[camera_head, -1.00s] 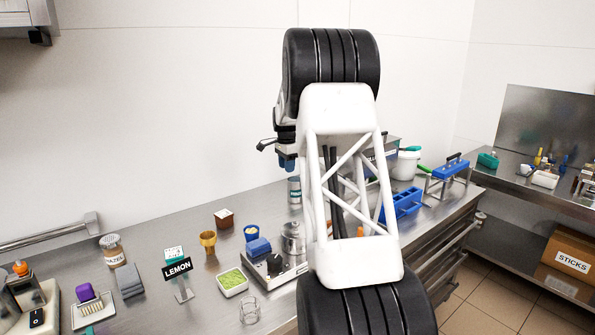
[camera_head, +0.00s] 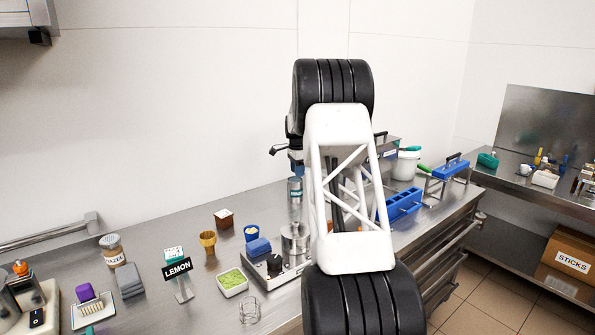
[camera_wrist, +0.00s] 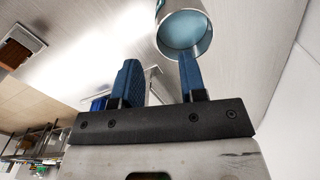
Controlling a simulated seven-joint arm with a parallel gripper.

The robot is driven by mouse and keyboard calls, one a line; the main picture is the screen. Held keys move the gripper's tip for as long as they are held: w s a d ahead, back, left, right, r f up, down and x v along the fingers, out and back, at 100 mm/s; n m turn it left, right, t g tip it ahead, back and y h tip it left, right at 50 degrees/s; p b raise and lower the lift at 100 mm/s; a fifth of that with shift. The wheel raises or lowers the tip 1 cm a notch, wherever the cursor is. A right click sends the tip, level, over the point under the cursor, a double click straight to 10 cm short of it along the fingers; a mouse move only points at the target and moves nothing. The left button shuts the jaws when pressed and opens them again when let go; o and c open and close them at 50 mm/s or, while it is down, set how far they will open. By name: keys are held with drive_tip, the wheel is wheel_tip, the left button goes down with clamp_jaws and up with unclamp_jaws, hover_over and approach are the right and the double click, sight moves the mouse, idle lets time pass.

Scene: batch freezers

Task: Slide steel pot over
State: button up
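A steel pot (camera_head: 294,243) stands on the small hot plate (camera_head: 283,268) in the head view, just left of my arm. Behind it stands a labelled steel canister (camera_head: 294,190). My gripper (camera_head: 296,167) is directly above or behind this canister, its fingers partly hidden by my arm. In the wrist view my gripper (camera_wrist: 158,62) has its two blue fingers apart with nothing between them. A steel cylindrical vessel (camera_wrist: 200,12) with a bluish round end face lies beyond the right fingertip. I cannot tell whether they touch.
A brass cup (camera_head: 208,242) and the LEMON sign (camera_head: 178,268) stand further left. The counter behind them is mostly clear.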

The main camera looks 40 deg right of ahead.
drive_tip(key=shift+f, duration=0.1)
hover_over(297, 202)
drive_tip(key=shift+w+d+f, duration=0.1)
drive_tip(key=shift+f, duration=1.8)
drive_tip(key=shift+w+d+f, duration=0.1)
drive_tip(key=shift+f, duration=1.8)
clamp_jaws()
